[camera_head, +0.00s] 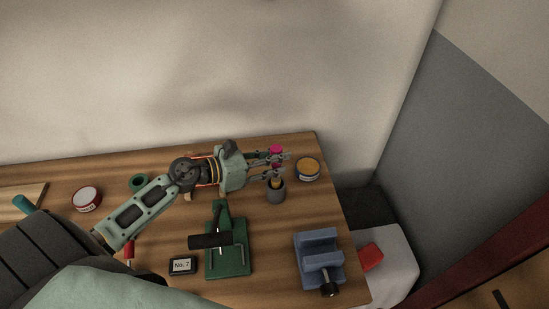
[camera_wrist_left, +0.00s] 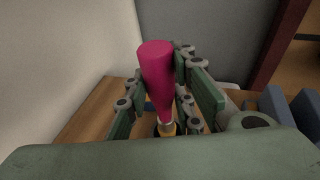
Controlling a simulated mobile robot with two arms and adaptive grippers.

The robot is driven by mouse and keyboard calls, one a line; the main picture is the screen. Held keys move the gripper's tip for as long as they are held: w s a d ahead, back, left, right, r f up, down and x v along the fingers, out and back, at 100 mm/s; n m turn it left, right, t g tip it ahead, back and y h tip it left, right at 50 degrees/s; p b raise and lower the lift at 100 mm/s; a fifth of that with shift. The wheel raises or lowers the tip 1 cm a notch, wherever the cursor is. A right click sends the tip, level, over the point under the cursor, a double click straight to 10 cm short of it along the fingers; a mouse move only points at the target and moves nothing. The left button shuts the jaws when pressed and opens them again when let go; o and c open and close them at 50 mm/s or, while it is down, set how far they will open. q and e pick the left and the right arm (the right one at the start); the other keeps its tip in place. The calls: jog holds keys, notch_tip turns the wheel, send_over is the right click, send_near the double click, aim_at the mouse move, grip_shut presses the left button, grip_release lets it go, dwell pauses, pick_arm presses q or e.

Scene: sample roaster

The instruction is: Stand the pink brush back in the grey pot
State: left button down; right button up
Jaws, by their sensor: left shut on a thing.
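The pink brush (camera_head: 276,149) is held upright in my left gripper (camera_head: 279,165), handle up and bristles down. In the left wrist view the pink handle (camera_wrist_left: 158,82) stands between the green fingers of the gripper (camera_wrist_left: 168,100), with a metal band and tan tip below. The grey pot (camera_head: 275,193) stands on the table directly below the fingers. The tan tip shows at the pot's mouth; I cannot tell how far it is inside. The fingers hide the middle of the brush in the head view. My right gripper is out of view.
A tin with a yellow-orange top (camera_head: 308,168) stands right of the pot. A green stand (camera_head: 228,262) with a black handle, a "No. 7" sign (camera_head: 182,265) and a blue vise (camera_head: 319,254) are nearer. A red-and-white tin (camera_head: 87,199) is at left.

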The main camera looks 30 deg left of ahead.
aim_at(275, 148)
pick_arm(q)
jog(key=shift+f+b, duration=0.9)
jog(key=shift+f, duration=0.5)
jog(key=shift+f+b, duration=1)
jog(key=shift+b, duration=0.25)
jog(key=c, duration=1.4)
grip_release()
notch_tip(275, 148, up, 10)
jog(key=shift+r, duration=0.1)
